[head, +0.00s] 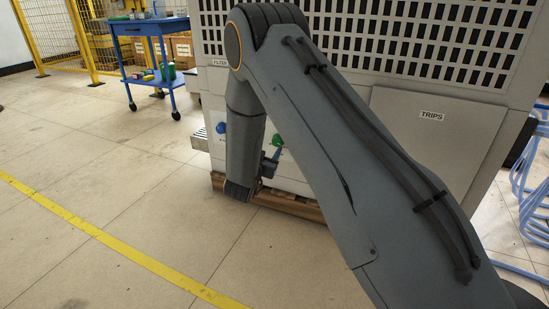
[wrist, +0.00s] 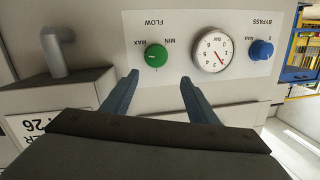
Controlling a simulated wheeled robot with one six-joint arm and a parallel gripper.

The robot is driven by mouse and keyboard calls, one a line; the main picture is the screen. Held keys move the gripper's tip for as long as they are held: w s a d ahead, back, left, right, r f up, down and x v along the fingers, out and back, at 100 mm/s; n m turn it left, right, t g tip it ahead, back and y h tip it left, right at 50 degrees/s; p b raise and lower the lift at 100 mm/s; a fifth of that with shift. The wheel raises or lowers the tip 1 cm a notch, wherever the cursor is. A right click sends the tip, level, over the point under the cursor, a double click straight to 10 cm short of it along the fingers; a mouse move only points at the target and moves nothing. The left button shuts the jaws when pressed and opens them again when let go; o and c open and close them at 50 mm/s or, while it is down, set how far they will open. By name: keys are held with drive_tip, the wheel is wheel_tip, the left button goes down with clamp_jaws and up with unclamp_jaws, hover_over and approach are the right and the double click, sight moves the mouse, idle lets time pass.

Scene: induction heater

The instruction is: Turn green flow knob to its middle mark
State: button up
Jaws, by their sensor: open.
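The green flow knob (wrist: 156,56) sits on a white panel under the label FLOW, with MIN and MAX marks, which appear upside down in the wrist view. It has a small pale pointer mark near its upper edge. In the head view the green knob (head: 278,140) shows low on the cabinet, beside my arm. My gripper (wrist: 158,80) is open and empty, its two blue-grey fingers apart just short of the panel, on either side below the knob. The fingers do not appear to touch it. In the head view my gripper (head: 272,158) is partly hidden by my arm.
A white dial gauge (wrist: 213,54) and a blue BYPASS knob (wrist: 261,50) are right of the green knob in the wrist view. A grey bent pipe (wrist: 62,50) stands at left. A blue cart (head: 150,50) and yellow fence stand behind; the floor at left is clear.

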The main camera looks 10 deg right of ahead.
sight(276, 143)
drive_tip(key=shift+m+h, duration=0.3)
drive_tip(key=shift+h, duration=0.3)
drive_tip(key=shift+w+d+f+b, duration=0.5)
drive_tip(key=shift+w+d+b, duration=0.3)
drive_tip(key=shift+w, duration=0.4)
drive_tip(key=shift+w+d+f+b, duration=0.45)
drive_tip(key=shift+w+d+b, duration=0.2)
drive_tip(key=shift+w+b, duration=0.45)
drive_tip(key=shift+w+d+f+b, duration=0.5)
drive_tip(key=shift+w+d+b, duration=0.3)
drive_tip(key=shift+w, duration=0.45)
drive_tip(key=shift+a, duration=0.1)
drive_tip(key=c, duration=1)
drive_tip(key=shift+c, duration=0.2)
